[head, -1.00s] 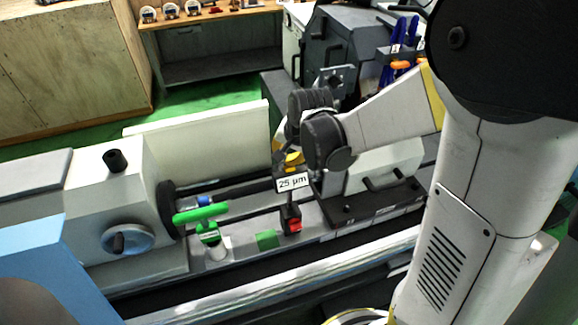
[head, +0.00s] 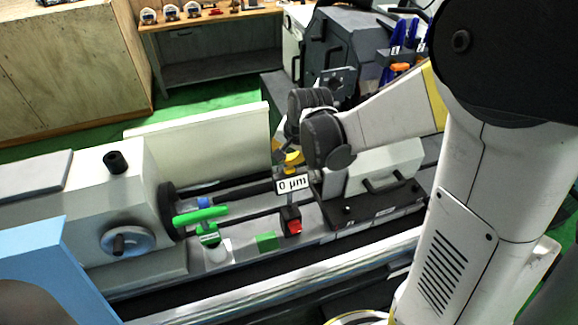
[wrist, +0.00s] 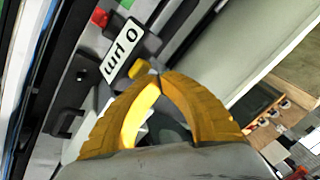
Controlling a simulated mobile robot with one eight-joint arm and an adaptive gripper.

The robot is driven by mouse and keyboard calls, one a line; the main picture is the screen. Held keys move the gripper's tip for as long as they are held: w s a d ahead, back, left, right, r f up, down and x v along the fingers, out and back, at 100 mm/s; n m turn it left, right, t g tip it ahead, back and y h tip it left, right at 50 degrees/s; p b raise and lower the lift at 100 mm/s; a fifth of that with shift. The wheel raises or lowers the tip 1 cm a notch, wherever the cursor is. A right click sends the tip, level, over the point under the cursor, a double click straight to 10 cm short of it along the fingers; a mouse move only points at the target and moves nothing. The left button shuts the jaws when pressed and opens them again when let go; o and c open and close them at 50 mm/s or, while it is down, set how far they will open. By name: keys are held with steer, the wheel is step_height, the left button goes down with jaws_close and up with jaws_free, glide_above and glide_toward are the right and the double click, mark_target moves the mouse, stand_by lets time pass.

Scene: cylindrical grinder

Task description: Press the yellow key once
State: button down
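The yellow key (wrist: 138,68) is a small block at the edge of a white display plate (wrist: 124,48) in the wrist view. In the head view the plate (head: 292,185) stands on a dark post, reads "0 µm" upside down, and the key (head: 290,171) is just above it. My gripper (wrist: 155,76) has yellow fingers with their tips together and nothing between them. The tips are right beside the key; I cannot tell whether they touch it. In the head view my gripper (head: 288,160) is just above the key, partly hidden by my wrist.
A red button (head: 294,227) is on the post's base. A green lever (head: 200,215) and a green block (head: 267,241) are to the left. The grinder's grey block (head: 372,170) is close on the right. A wooden shelf (head: 215,22) is at the back.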

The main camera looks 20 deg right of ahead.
steer(key=shift+w+r, duration=0.1)
steer(key=shift+r, duration=0.15)
steer(key=r+p, duration=0.1)
steer(key=w+r+p, duration=0.1)
steer(key=r, duration=0.1)
steer(key=w+r+p, duration=0.1)
steer(key=shift+r, duration=0.35)
stand_by(0.8)
steer(key=s+f+n+t+b, duration=0.2)
steer(key=s+f+n+b, duration=0.6)
steer(key=s+f+b, duration=1.3)
step_height(320, 180, down, 3)
steer(key=b, duration=1.2)
steer(key=shift+s+d+h, duration=0.2)
steer(key=shift+s+h, duration=0.05)
steer(key=shift+h, duration=0.15)
